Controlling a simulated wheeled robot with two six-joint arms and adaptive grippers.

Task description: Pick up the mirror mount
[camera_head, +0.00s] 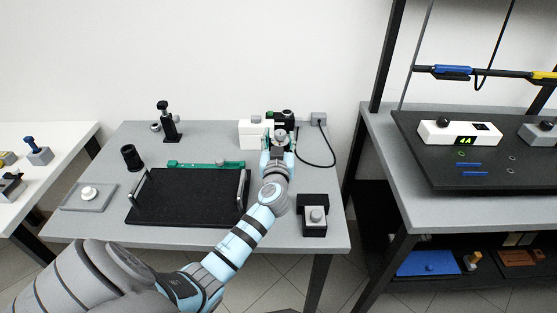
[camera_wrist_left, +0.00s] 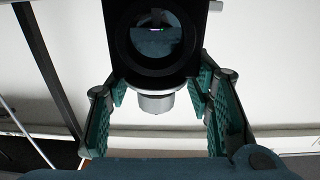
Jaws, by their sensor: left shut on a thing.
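The mirror mount (camera_wrist_left: 118,62) is a black square block with a dark round optic in the wrist view. A short silver cylinder sticks out below it. In the head view the black mount (camera_head: 289,123) is at the back right of the grey table, partly hidden behind my left gripper (camera_head: 280,141). The teal finger pads of my left gripper (camera_wrist_left: 157,97) are on both sides of the mount, shut on it. Whether the mount touches the table is hidden. My right gripper is out of view.
A white box (camera_head: 252,133) stands close left of the gripper, and a small grey box (camera_head: 318,119) with a black cable is to its right. A black tray (camera_head: 185,205) with raised handles lies mid-table. A black post (camera_head: 168,125) stands at the back left.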

